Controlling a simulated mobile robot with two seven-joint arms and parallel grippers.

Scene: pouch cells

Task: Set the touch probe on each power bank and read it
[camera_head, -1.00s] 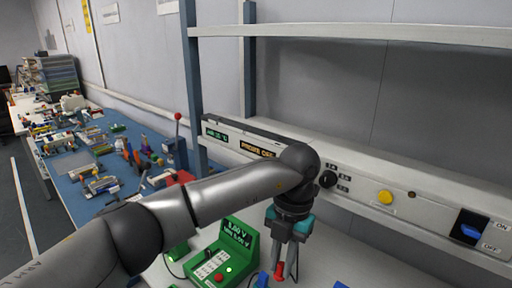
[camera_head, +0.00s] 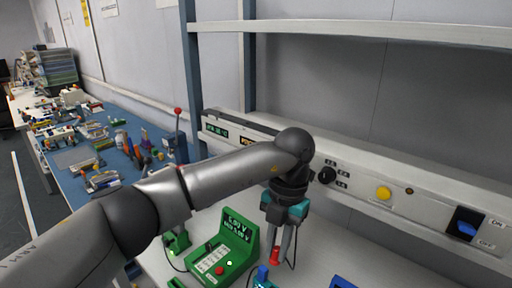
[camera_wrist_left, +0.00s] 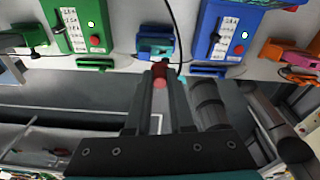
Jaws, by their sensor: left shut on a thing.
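My left gripper (camera_head: 283,245) is shut on a red cylindrical piece, apparently the touch probe (camera_head: 275,256), and points downward. The red piece also shows between the fingertips in the left wrist view (camera_wrist_left: 160,74); a dark cable runs near it. Just beyond is a small blue and light-blue block (camera_wrist_left: 156,44), low in the head view (camera_head: 262,280); I cannot tell whether they touch. A green meter (camera_head: 233,250) with a lit display and red button stands left of the gripper. I cannot say for certain which pieces are power banks. My right gripper is not in view.
A blue meter (camera_wrist_left: 225,30) and a pink item (camera_wrist_left: 290,55) stand to the right in the wrist view. A green holder (camera_head: 176,243) sits beside the green meter. A wall panel with a yellow button (camera_head: 383,194) runs behind. A cluttered blue bench (camera_head: 75,158) lies left.

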